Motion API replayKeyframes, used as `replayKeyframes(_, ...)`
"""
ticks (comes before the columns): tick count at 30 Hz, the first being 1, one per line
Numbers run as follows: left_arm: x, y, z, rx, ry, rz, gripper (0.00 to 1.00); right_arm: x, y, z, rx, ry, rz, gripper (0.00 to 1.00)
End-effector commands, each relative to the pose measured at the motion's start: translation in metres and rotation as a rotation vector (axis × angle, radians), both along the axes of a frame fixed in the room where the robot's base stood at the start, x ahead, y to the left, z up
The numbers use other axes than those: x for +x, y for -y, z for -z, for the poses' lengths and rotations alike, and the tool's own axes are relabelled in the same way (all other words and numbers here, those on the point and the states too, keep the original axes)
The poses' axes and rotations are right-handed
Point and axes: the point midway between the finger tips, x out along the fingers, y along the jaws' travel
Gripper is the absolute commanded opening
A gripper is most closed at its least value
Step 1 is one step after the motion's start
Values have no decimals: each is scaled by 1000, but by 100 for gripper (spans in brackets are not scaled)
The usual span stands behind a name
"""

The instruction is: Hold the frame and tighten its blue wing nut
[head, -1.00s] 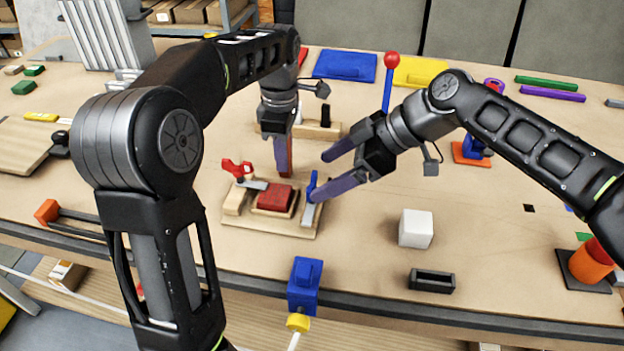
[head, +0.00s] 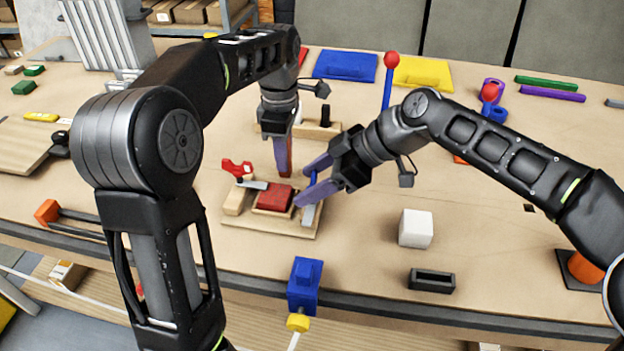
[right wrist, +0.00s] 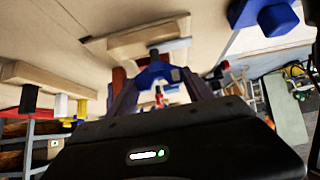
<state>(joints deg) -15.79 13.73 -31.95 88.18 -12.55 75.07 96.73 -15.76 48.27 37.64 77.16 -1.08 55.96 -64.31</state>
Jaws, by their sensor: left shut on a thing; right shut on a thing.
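The frame (head: 268,224) is a light wooden base with a red block (head: 275,197) in its middle. A red wing nut (head: 237,168) stands on its left side and the blue wing nut (head: 313,179) on its right side. My left gripper (head: 284,170) points down at the frame's back edge, shut on a red-brown upright piece (head: 289,158) there. My right gripper (head: 308,182) reaches in from the right, its fingers on either side of the blue wing nut and shut on it. The right wrist view shows the blue wing nut (right wrist: 155,72) between the fingers.
A white cube (head: 416,228) and a black open holder (head: 432,280) lie right of the frame. A blue clamp (head: 304,285) sits at the table's front edge. A wooden block with a black peg (head: 325,117) stands behind the frame. A red-topped blue post (head: 389,85) rises behind my right arm.

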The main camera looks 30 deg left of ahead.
Motion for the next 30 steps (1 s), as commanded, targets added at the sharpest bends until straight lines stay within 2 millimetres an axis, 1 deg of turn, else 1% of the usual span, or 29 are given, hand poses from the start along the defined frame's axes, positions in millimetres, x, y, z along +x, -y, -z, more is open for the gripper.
replayKeyframes(1,0,0,-1,-1,0,0,0,0,0,0,0,1,1,49)
replayKeyframes(2,0,0,-1,-1,0,0,0,0,0,0,0,1,1,47)
replayKeyframes(12,0,0,-1,-1,0,1,0,1,0,-1,1,1,1,19)
replayKeyframes(22,0,0,-1,0,-1,1,0,1,0,-1,0,2,33,19)
replayKeyframes(30,0,1,-1,-1,-2,1,0,0,0,-1,-2,4,156,19)
